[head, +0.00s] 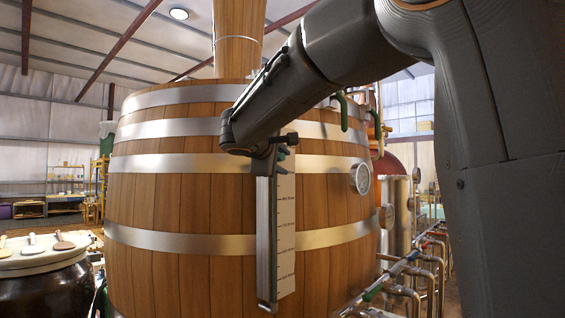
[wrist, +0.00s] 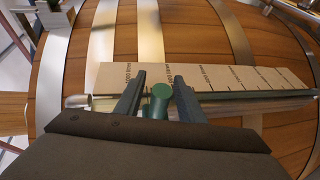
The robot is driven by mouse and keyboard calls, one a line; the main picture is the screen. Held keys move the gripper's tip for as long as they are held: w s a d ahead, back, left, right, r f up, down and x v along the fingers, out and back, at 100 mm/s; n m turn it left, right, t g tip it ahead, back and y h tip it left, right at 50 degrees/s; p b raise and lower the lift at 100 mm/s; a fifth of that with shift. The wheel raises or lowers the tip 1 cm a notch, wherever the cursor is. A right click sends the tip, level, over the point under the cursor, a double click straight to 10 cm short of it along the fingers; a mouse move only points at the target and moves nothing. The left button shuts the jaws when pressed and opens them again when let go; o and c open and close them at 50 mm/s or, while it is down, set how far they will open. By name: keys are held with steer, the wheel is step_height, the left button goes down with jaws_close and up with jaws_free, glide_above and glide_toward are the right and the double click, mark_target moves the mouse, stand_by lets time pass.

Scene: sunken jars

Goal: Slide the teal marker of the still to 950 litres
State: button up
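The teal marker (wrist: 160,92) is a round-headed knob on the scale's slide, seen between my gripper's fingers in the wrist view. My gripper (wrist: 160,77) appears open around it, one finger on each side; any contact is too fine to tell. The pale scale board (wrist: 108,75) has black ticks and blurred litre labels. The marker lies between two of the labels toward the scale's upper end. In the head view my gripper (head: 280,152) is at the upper part of the upright scale (head: 284,235) and hides most of the marker.
The scale is on a large wooden still (head: 180,205) with metal hoops. A round gauge (head: 360,178) is to the right of the scale, with pipes (head: 405,262) farther right. A dark jar (head: 45,290) with a pale lid stands at the lower left.

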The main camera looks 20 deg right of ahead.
steer(key=b+v, duration=0.2)
steer(key=v, duration=0.5)
steer(key=shift+s+a, duration=0.25)
steer(key=shift+s, duration=0.05)
stand_by(0.3)
